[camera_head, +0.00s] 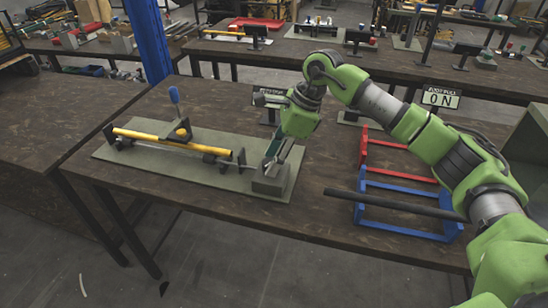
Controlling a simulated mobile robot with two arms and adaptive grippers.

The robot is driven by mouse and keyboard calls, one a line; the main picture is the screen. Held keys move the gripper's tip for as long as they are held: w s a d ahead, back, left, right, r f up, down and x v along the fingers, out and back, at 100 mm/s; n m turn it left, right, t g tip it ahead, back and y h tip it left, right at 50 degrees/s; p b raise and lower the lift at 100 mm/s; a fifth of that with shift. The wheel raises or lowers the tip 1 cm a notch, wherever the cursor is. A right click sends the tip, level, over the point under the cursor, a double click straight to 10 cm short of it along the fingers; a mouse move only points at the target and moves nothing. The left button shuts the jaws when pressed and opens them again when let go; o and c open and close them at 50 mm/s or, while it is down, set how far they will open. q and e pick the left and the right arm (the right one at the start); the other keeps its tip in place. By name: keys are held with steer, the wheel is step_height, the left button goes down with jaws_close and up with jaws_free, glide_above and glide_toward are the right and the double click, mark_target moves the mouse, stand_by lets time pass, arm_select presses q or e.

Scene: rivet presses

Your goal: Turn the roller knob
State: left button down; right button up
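A yellow roller bar (158,137) lies across black end supports on a grey-green base plate (140,160) on the dark wooden table. A lever with a blue grip (174,95) stands up behind the bar. A black end piece (241,160) sits at the bar's right end. My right gripper (270,163) points down beside this end, over a grey block (269,183) on the plate's right part. Its fingers are small and partly merge with the block, so I cannot tell whether they are open or touching anything. No roller knob shows clearly. My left gripper is out of view.
A red rack (365,150) and a blue rack (450,233) stand right of the plate, with a dark bar (395,204) across the blue one. An "ON" sign (440,99) stands behind. The table's front edge is clear.

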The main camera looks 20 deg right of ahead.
steer(key=shift+r, duration=0.2)
steer(key=v, duration=1.1)
steer(key=shift+r, duration=0.3)
steer(key=shift+s+d+f, duration=0.1)
steer(key=shift+s, duration=0.05)
